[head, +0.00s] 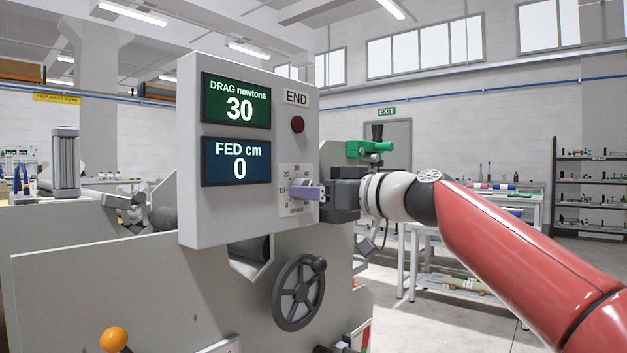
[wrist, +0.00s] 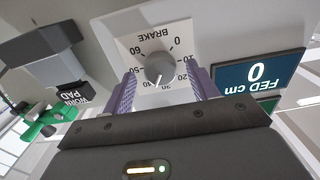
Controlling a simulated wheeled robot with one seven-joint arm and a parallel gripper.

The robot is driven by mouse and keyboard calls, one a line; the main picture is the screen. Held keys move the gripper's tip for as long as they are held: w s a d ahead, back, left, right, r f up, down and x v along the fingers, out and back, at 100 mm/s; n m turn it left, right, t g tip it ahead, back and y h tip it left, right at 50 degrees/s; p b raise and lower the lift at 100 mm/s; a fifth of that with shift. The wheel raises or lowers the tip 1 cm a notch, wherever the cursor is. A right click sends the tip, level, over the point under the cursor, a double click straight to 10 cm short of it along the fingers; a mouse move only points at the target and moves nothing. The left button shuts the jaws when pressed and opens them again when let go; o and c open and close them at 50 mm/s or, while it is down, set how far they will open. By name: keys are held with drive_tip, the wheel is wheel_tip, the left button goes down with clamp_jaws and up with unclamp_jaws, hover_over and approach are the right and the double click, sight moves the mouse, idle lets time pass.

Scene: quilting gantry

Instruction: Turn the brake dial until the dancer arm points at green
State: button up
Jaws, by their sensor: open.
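The brake dial (wrist: 160,68) is a grey round knob on a white scale plate marked BRAKE, shown upside down in the wrist view. Its pale pointer mark faces about the 30 side. In the head view the scale plate (head: 289,178) shows, but the knob is hidden behind my gripper (head: 308,193). My gripper's purple fingers (wrist: 163,74) are open, one on each side of the knob; I cannot tell whether they touch it. The drag display (head: 238,102) reads 30 newtons. I cannot make out the dancer arm; a strip with green and red (head: 366,335) shows partly at lower right.
The FED display (head: 237,162) reads 0 cm. A dark red END button (head: 297,124) sits above the scale. A black handwheel (head: 299,292) is below the panel, and an orange knob (head: 114,340) is at lower left. A green clamp-like part (head: 368,149) stands behind my gripper.

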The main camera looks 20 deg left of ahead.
drive_tip(key=shift+w+a, duration=0.15)
drive_tip(key=shift+a, duration=0.3)
drive_tip(key=c, duration=1)
drive_tip(key=shift+f, duration=0.1)
drive_tip(key=shift+m+b, duration=0.5)
drive_tip(key=shift+m, duration=2.8)
